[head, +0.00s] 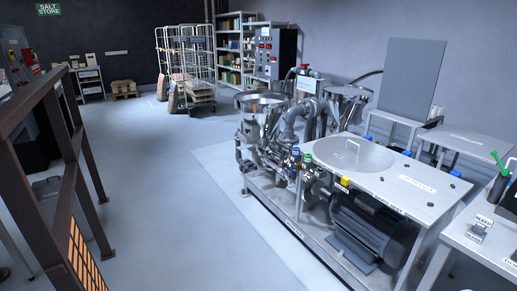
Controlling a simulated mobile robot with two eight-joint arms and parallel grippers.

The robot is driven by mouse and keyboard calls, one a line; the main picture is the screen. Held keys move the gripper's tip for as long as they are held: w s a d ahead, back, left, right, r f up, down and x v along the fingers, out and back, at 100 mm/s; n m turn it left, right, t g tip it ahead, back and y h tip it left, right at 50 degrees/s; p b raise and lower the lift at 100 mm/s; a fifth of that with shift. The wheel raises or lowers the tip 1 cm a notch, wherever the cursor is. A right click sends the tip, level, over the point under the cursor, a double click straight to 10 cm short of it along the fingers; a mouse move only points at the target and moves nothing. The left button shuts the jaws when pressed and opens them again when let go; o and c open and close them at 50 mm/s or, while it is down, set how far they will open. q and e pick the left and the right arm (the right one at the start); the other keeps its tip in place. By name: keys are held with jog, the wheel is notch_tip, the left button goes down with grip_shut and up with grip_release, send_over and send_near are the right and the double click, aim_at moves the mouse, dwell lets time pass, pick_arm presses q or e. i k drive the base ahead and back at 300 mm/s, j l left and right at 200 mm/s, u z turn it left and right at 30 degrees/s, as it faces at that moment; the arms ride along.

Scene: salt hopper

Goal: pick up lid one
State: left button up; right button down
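Neither of my grippers is in view.
A dark motor (372,228) sits under the machine table. A side bench (480,240) with a green-handled tool (499,163) stands at the right. A brown frame (65,170) stands at the left. Open floor (165,200) lies between frame and machine.

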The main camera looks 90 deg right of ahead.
aim_at(347, 153)
jog(key=z, duration=3.6)
